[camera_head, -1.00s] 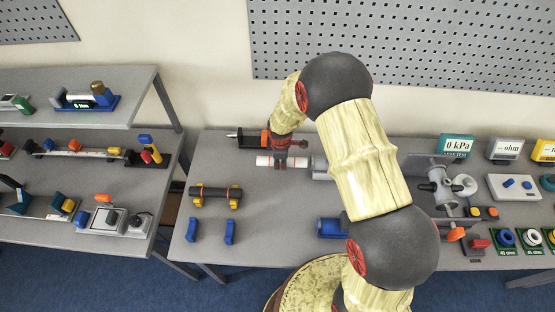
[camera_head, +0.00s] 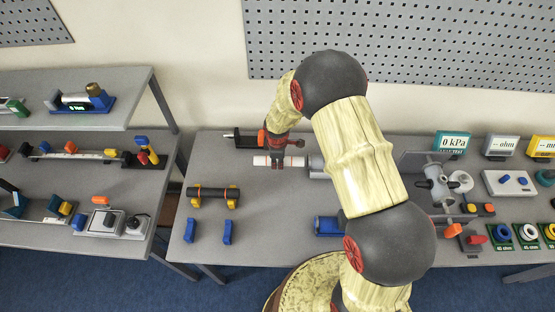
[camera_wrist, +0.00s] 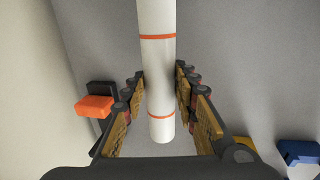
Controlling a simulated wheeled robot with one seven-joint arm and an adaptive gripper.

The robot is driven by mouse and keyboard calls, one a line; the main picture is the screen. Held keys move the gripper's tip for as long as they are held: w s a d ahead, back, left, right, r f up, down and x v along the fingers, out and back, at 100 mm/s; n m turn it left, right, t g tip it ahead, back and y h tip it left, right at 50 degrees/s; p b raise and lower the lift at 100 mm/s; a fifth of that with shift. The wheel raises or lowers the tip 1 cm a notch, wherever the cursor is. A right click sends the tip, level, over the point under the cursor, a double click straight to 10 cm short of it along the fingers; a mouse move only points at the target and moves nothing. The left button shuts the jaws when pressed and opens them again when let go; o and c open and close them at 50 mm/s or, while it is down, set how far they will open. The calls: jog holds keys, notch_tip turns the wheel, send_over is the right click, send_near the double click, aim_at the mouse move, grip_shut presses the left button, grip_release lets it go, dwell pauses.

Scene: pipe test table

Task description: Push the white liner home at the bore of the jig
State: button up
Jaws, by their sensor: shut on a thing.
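The white liner (camera_head: 261,160), a tube with orange bands, lies level above the table in the head view. In the wrist view the liner (camera_wrist: 157,75) runs from the top edge down between my fingers, its near end free. My gripper (camera_head: 278,163) is shut around the liner partway along it, and both fingers of my gripper (camera_wrist: 159,77) flank it in the wrist view. The grey cylinder of the jig (camera_head: 317,166) is just right of the liner, partly hidden by my arm. I cannot tell whether the liner's right end is inside the bore.
A black fixture with an orange part (camera_head: 262,138) stands just behind the liner. A dark pipe on yellow clamps (camera_head: 213,194), blue blocks (camera_head: 189,231) and a blue cylinder (camera_head: 327,226) are nearer the front. Gauges and fittings (camera_head: 453,144) crowd the right. The front middle is clear.

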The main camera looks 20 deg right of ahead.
aim_at(294, 160)
jog(key=shift+s+d+p, duration=0.3)
jog(key=shift+d+p, duration=0.2)
jog(key=shift+d, duration=0.5)
jog(key=shift+s+d+p, duration=0.35)
jog(key=shift+d+p, duration=0.1)
jog(key=shift+d, duration=0.6)
jog(key=shift+s+d+p, duration=0.3)
jog(key=shift+d+p, duration=0.2)
jog(key=shift+d, duration=0.5)
dwell(2.3)
jog(key=o, duration=1.2)
jog(key=shift+c, duration=0.2)
jog(key=shift+o, duration=0.4)
notch_tip(294, 160, up, 12)
jog(key=s, duration=0.2)
jog(key=shift+s+a, duration=0.15)
jog(key=shift+a, duration=0.2)
jog(key=shift+f, duration=0.1)
